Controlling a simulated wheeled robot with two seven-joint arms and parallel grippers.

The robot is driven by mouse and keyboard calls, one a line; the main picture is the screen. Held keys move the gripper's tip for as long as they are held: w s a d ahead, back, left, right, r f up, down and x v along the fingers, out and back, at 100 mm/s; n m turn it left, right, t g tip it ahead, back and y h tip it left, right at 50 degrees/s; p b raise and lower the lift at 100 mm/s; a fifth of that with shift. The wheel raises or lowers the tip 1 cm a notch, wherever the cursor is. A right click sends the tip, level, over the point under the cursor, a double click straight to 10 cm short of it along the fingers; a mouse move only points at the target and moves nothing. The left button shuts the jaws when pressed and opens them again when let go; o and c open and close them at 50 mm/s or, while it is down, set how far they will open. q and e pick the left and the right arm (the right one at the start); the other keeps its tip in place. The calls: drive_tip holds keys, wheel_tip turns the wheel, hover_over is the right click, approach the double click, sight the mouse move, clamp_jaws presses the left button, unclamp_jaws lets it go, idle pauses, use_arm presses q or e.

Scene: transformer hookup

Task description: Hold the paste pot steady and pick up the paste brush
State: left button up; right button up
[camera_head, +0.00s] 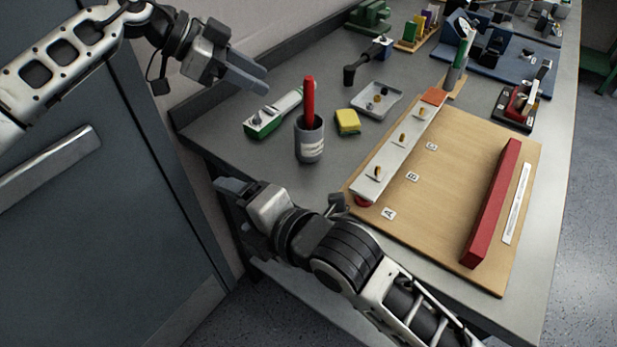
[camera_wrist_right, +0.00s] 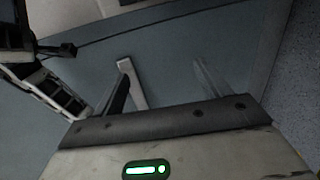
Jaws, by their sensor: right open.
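The paste pot (camera_head: 310,145) is a grey cup with a pale label, standing upright near the left side of the bench. The paste brush (camera_head: 309,98) stands in it, its red handle upright; its lower end is hidden inside. My left gripper (camera_head: 264,83) is in the air up and left of the pot, apart from it, open and empty. My right gripper (camera_head: 229,206) is open and empty, below and left of the pot near the bench edge. The right wrist view shows its spread fingers (camera_wrist_right: 165,85) with nothing between them; pot and brush are out of that view.
A green-and-white tool (camera_head: 268,119) lies just left of the pot, and a yellow sponge (camera_head: 347,121) to its right. A shallow tray (camera_head: 376,100) is behind. A wooden board (camera_head: 450,200) with a red bar (camera_head: 491,205) fills the right side. Bench in front of the pot is clear.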

drive_tip(key=w+d+f+n+t+h, duration=0.2)
drive_tip(key=w+d+n+h, duration=0.1)
drive_tip(key=d+n+h, duration=0.2)
drive_tip(key=n+t+h, duration=0.2)
drive_tip(key=t+h, duration=0.1)
drive_tip(key=h, duration=0.2)
approach(309, 150)
drive_tip(key=x, duration=1.3)
drive_tip(key=shift+f, duration=0.1)
